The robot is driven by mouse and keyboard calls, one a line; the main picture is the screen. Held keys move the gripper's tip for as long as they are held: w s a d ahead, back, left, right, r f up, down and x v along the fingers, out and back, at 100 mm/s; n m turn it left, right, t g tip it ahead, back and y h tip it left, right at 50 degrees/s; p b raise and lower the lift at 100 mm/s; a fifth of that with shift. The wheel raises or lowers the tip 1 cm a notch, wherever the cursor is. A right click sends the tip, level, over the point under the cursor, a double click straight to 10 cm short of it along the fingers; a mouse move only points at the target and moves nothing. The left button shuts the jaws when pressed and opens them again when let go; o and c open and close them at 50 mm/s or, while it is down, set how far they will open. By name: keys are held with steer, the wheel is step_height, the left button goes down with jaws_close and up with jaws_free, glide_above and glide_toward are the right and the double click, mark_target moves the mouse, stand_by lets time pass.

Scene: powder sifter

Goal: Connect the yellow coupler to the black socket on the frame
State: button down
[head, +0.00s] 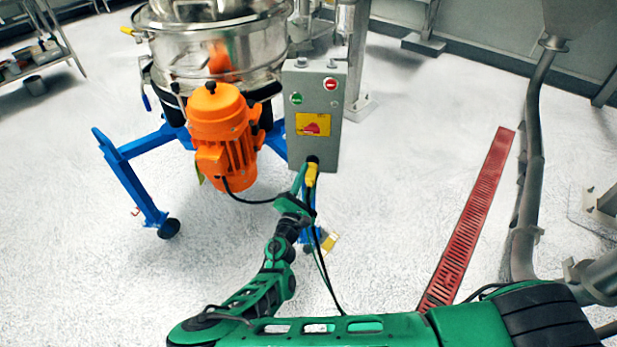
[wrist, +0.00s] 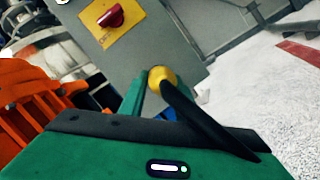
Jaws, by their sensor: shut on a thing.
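The yellow coupler (head: 311,176) is upright between the fingers of my green gripper (head: 306,172), just under the grey control box. A black cable hangs from it. The black socket (head: 313,160) shows as a small dark piece at the box's lower edge, directly above the coupler. The two look touching or nearly so; I cannot tell whether they are joined. In the wrist view the round yellow coupler end (wrist: 161,76) sits between the fingertips with its thick black cable running toward the camera. The socket is hidden there behind the coupler.
The grey control box (head: 318,125) has green and red buttons and a red switch on a yellow plate. A red floor grate (head: 468,225) lies right, with clear floor between.

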steer(key=shift+w+d, duration=0.1)
steer(key=shift+w, duration=0.8)
stand_by(0.4)
steer(key=c, duration=1.3)
jaws_free()
steer(key=shift+o, duration=0.2)
steer(key=shift+s, duration=0.1)
steer(key=v, duration=1)
steer(key=shift+s+f, duration=0.2)
steer(key=shift+s, duration=0.1)
